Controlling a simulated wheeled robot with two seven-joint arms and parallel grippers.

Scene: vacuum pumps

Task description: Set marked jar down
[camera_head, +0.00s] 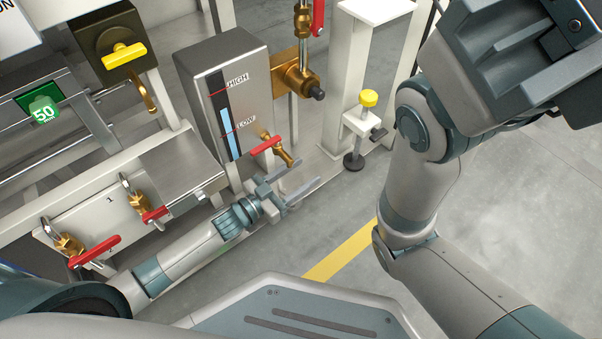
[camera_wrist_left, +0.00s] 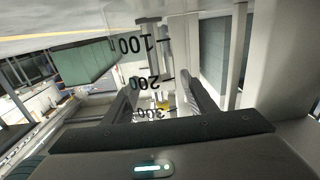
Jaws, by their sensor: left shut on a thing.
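My left gripper (camera_head: 303,180) reaches in from the left in the head view, below the grey level gauge and above the floor beside the bench edge. In the left wrist view, its two dark fingers (camera_wrist_left: 160,92) stand on either side of a clear jar (camera_wrist_left: 150,62) with black marks 100, 200 and 300, and are shut on it. The marks read upside down there. The jar is see-through and I cannot make out its outline in the head view. My right arm rises at the right of the head view; its fingertips are outside the picture.
The level gauge (camera_head: 228,95), marked HIGH and LOW, has a red-handled valve (camera_head: 266,146). More red-handled valves (camera_head: 95,252) line the lower-left panel. A green block (camera_head: 43,108) marked 50 lies upper left. Floor is clear at centre right.

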